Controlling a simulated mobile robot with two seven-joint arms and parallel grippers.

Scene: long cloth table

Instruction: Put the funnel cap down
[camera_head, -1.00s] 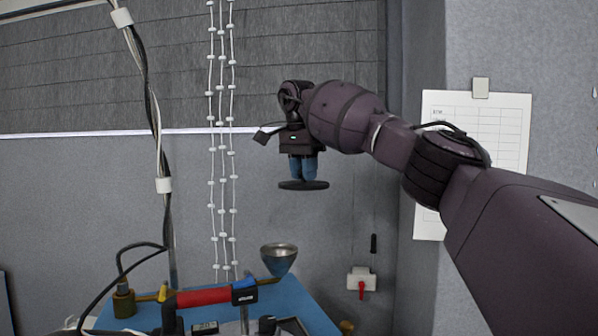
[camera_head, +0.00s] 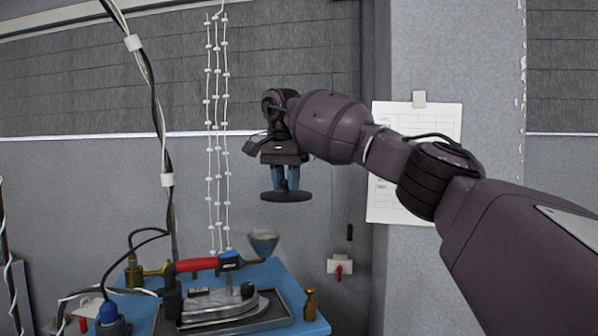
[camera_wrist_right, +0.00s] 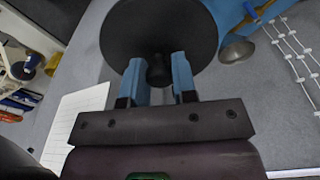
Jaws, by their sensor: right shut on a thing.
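The funnel cap is a dark round disc with a small knob (camera_head: 287,196). My right gripper (camera_head: 287,180) is shut on its knob and holds it in the air, roughly level, above and to the right of the funnel. In the right wrist view the cap (camera_wrist_right: 158,25) sits beyond the blue fingers (camera_wrist_right: 160,80), which close on the knob. The funnel (camera_head: 263,243) is a metal cone with its mouth upward at the back of the blue table, and it also shows in the right wrist view (camera_wrist_right: 237,50). My left gripper is not in view.
An iron-like device with a red handle (camera_head: 198,265) stands on a dark tray on the blue table (camera_head: 275,270). A brass bottle (camera_head: 310,305) stands at the table's right. A red-handled valve (camera_head: 340,267) is on the wall. Cables hang at the left.

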